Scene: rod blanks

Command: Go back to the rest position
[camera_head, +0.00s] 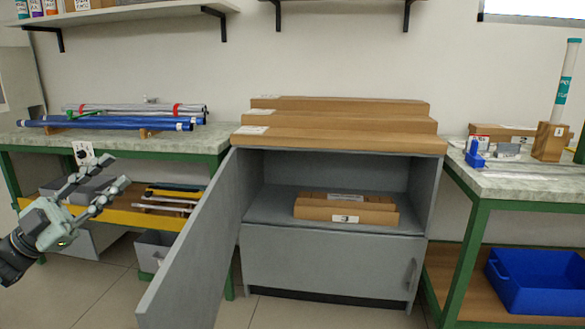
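My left gripper (108,190) comes in from the left, in front of the left workbench. Its two fingers are spread apart and nothing is between them. My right gripper is not in view. Blue rod blanks (105,125) and grey rods with red bands (140,110) lie on the left bench. More thin rods (165,205) lie on its lower yellow-edged shelf. A grey cabinet (330,265) stands in the middle with its door (195,245) swung open toward me. A cardboard box (345,213) sits on the shelf inside.
Long cardboard boxes (340,141) are stacked on the cabinet top. The open door juts out right of my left gripper. The right bench (530,186) holds small items and a tall tube (566,80). A blue bin (535,282) sits below. Some floor in front shows clear.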

